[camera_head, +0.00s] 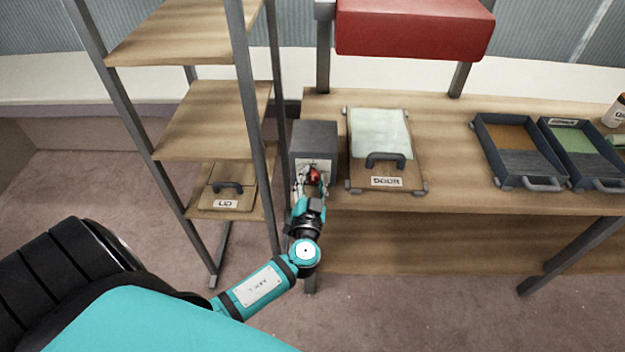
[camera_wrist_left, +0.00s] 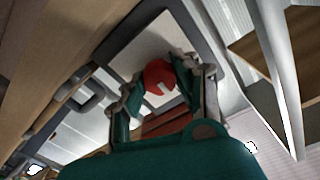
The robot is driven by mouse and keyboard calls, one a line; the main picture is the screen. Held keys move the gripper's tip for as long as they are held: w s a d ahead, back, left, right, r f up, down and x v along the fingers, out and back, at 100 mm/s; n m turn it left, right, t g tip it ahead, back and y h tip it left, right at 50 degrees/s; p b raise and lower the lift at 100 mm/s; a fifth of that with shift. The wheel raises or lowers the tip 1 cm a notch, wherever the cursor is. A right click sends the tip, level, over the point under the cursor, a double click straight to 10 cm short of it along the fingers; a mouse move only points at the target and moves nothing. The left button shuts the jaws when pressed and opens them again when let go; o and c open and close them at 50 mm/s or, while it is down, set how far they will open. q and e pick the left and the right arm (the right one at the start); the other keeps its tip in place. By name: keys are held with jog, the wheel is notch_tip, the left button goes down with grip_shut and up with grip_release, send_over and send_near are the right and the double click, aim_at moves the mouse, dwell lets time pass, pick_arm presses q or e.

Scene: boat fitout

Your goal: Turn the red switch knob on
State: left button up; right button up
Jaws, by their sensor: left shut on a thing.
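The red switch knob (camera_head: 315,174) is on the front face of a grey box (camera_head: 314,138) at the left end of the workbench. In the left wrist view the red knob (camera_wrist_left: 158,80) shows a pale mark and sits in front of the box's light plate (camera_wrist_left: 150,45). My left gripper (camera_head: 312,183) is at the front of the box, its fingers around the knob. In the wrist view the gripper (camera_wrist_left: 160,85) has one finger on each side of the knob, shut on it. The gripper partly hides the box front in the head view. My right gripper is not in view.
A board labelled DOOR (camera_head: 415,165) with a handle lies right of the box. Trays (camera_head: 520,150) stand further right. A shelf rack (camera_head: 215,120) with a board labelled LID (camera_head: 228,187) stands close to the left. A red cabinet (camera_head: 413,28) hangs above the bench.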

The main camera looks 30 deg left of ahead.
pick_arm(q)
grip_shut()
jog(key=shift+m, duration=0.3)
jog(key=shift+f+m+b, duration=0.1)
jog(key=shift+m+b, duration=0.4)
jog(key=shift+m, duration=0.1)
jog(key=shift+m+b, duration=0.3)
jog(key=shift+m, duration=0.5)
jog(key=m, duration=0.8)
jog(key=shift+d+m+g, duration=0.1)
jog(key=shift+m+g, duration=0.2)
jog(key=shift+m, duration=0.1)
jog(key=m+p, duration=0.1)
jog(key=m, duration=0.4)
